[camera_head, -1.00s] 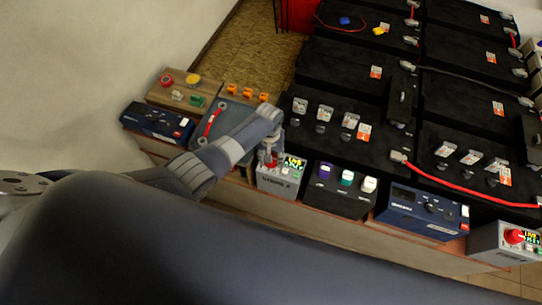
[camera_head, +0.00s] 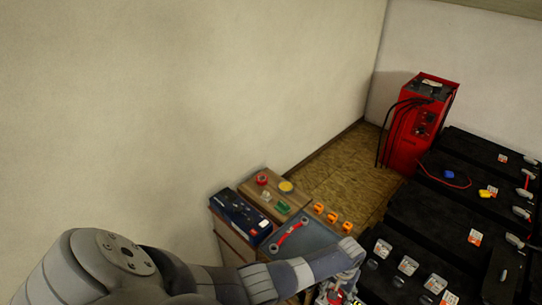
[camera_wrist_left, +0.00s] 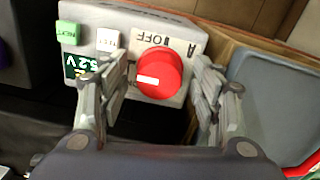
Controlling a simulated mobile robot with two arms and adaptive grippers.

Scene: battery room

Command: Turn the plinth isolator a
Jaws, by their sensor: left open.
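The plinth isolator a is a light grey box (camera_wrist_left: 185,37) with a round red knob (camera_wrist_left: 160,73), seen in the left wrist view. The panel has an "A" and "OFF" marking, upside down here. The knob's white mark points to the picture's left. A green button (camera_wrist_left: 69,33), a white button (camera_wrist_left: 109,40) and a lit green display (camera_wrist_left: 82,66) sit beside the knob. My left gripper (camera_wrist_left: 160,82) is open, one finger on each side of the knob; contact cannot be told. In the head view the isolator (camera_head: 341,295) is mostly cut off at the bottom edge. My right gripper is not in view.
A blue-grey tray (camera_head: 270,241) with a red-handled piece, a wooden board (camera_head: 272,191) with coloured buttons and a dark blue box (camera_head: 240,213) stand close by. Black batteries (camera_head: 445,215) fill the right. A red charger (camera_head: 420,120) stands at the back.

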